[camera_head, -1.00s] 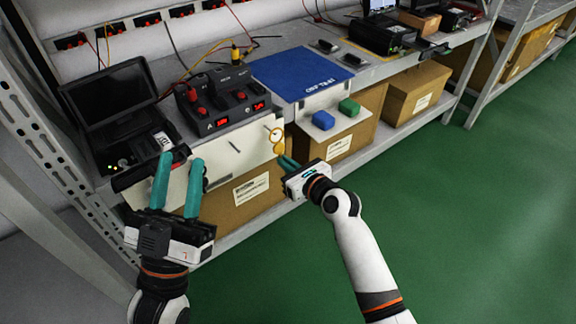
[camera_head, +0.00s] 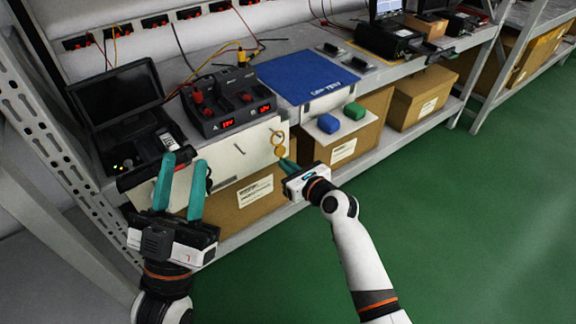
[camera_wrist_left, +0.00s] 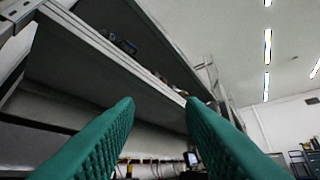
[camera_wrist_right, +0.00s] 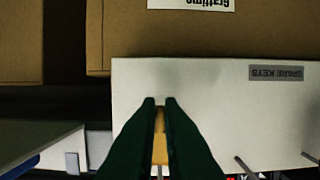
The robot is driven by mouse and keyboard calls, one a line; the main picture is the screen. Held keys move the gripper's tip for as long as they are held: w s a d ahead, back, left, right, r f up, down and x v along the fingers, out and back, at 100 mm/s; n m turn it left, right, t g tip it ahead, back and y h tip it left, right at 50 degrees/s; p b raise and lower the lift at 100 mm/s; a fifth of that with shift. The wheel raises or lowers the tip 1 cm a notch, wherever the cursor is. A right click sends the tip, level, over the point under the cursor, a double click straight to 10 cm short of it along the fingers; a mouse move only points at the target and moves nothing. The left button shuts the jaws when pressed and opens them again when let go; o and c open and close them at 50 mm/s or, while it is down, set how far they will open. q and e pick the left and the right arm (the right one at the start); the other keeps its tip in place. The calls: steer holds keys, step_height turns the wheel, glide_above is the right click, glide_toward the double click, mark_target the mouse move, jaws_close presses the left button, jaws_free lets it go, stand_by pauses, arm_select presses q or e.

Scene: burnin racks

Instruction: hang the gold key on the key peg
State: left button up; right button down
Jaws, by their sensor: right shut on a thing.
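My right gripper (camera_head: 285,161) is shut on the gold key (camera_head: 280,151), held upright in front of the right end of a white panel (camera_head: 256,142). The key's round ring (camera_head: 277,138) stands above the fingertips. In the right wrist view the gold key (camera_wrist_right: 160,148) is pinched between the dark green fingers. That view shows the panel (camera_wrist_right: 200,100) with a "SPARE KEYS" label (camera_wrist_right: 276,73) and two thin pegs, one (camera_wrist_right: 245,167) nearer the key. The key is apart from this peg. My left gripper (camera_head: 184,162) is open and empty before the panel's left part.
A blue block (camera_head: 328,123) and a green block (camera_head: 355,110) sit right of the key. Cardboard boxes (camera_head: 418,95) fill the lower shelf. The green floor is clear.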

steer(key=c, duration=1.5)
jaws_free()
steer(key=shift+s+d, duration=0.1)
steer(key=shift+s, duration=0.05)
